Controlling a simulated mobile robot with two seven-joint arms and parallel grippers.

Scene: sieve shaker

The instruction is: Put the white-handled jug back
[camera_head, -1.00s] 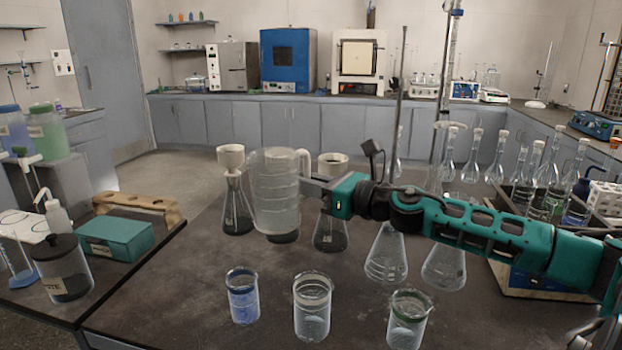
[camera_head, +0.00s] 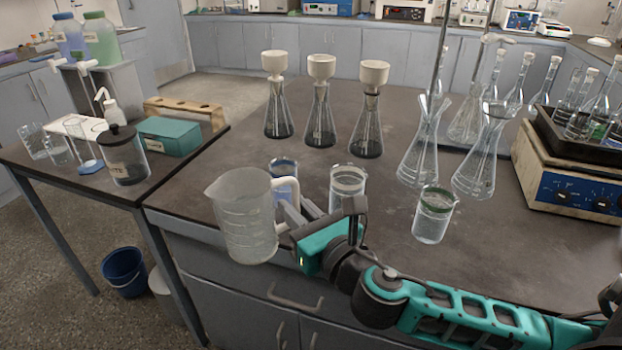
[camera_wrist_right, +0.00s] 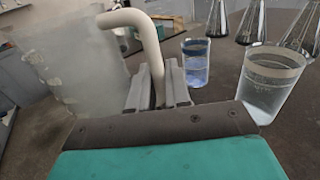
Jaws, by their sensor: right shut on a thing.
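The white-handled jug (camera_head: 243,215) is a frosted, see-through measuring jug with a white handle (camera_head: 287,188). It is upright in the head view, at the bench's front edge and seemingly off the surface. My right gripper (camera_head: 290,208) is shut on the handle from the right. In the right wrist view the jug (camera_wrist_right: 75,70) fills the left side, and its handle (camera_wrist_right: 150,50) runs down between the fingers (camera_wrist_right: 160,88). My left gripper is not in view.
A blue-liquid beaker (camera_head: 283,172), a clear beaker (camera_head: 347,187) and a green-ringed beaker (camera_head: 434,215) stand close to the gripper and arm. Several flasks stand behind. A side table (camera_head: 60,175) with a waste jar (camera_head: 124,155) is at left.

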